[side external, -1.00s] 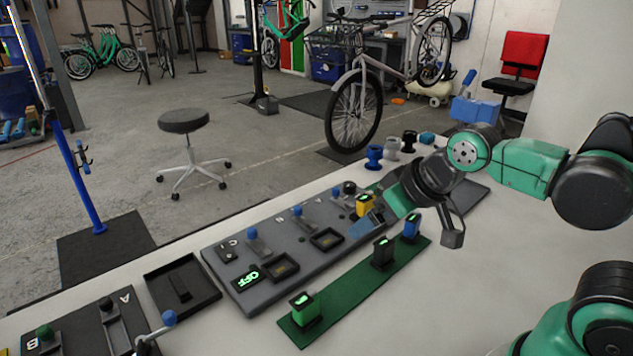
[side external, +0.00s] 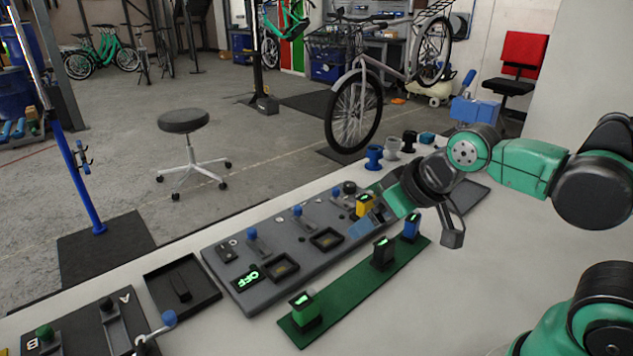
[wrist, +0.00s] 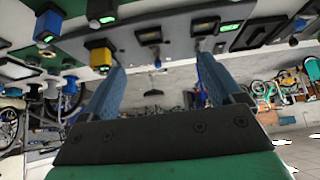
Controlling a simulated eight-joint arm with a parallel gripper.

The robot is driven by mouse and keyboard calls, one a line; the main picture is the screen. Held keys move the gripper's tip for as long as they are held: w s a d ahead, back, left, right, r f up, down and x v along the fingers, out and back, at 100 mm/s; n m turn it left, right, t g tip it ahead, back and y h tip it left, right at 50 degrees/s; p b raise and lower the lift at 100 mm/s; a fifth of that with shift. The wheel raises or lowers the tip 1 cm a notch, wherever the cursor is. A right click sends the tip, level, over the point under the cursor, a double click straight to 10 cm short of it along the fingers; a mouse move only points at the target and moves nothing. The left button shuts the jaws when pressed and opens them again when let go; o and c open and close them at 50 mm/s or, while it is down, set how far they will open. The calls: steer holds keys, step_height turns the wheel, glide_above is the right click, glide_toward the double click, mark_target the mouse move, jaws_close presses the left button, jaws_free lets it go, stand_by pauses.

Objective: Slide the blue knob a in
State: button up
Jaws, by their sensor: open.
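A grey panel (side external: 240,287) on the bench carries several blue knobs on slots: one at its near end (side external: 252,233), one in the middle (side external: 297,210) and one farther along (side external: 335,191). Their letters are too small to read surely, so I cannot tell which is knob a. My gripper (side external: 366,224) is above the panel's far part, close to a yellow block (side external: 364,206). In the wrist view my gripper (wrist: 160,64) has its two blue fingers wide apart with nothing between them. The yellow block (wrist: 100,56) shows beside the left finger there.
A green strip (side external: 345,293) in front of the panel holds green, black and blue blocks. A black tray (side external: 205,288) and a second panel (side external: 75,325) lettered A and B lie left. Several cups (side external: 374,157) stand behind. The white bench right of the strip is clear.

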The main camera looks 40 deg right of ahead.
steer(key=shift+r, duration=0.1)
steer(key=c, duration=0.4)
step_height(320, 180, up, 5)
steer(key=shift+c, duration=0.2)
steer(key=w+d+n+h, duration=0.45)
steer(key=w+n, duration=0.45)
steer(key=n, duration=0.3)
steer(key=w+d+n+h, duration=0.3)
steer(key=w+n+h, duration=0.4)
steer(key=n, duration=0.5)
glide_toward(335, 192)
steer(key=d, duration=0.1)
steer(key=w+d, duration=0.1)
steer(key=shift+w+d+n, duration=0.15)
steer(key=shift+d+n, duration=0.1)
steer(key=shift+n, duration=0.15)
steer(key=shift+d+f, duration=0.1)
steer(key=shift+f, duration=0.5)
steer(key=shift+x, duration=2.7)
steer(key=shift+w, duration=0.1)
jaws_close()
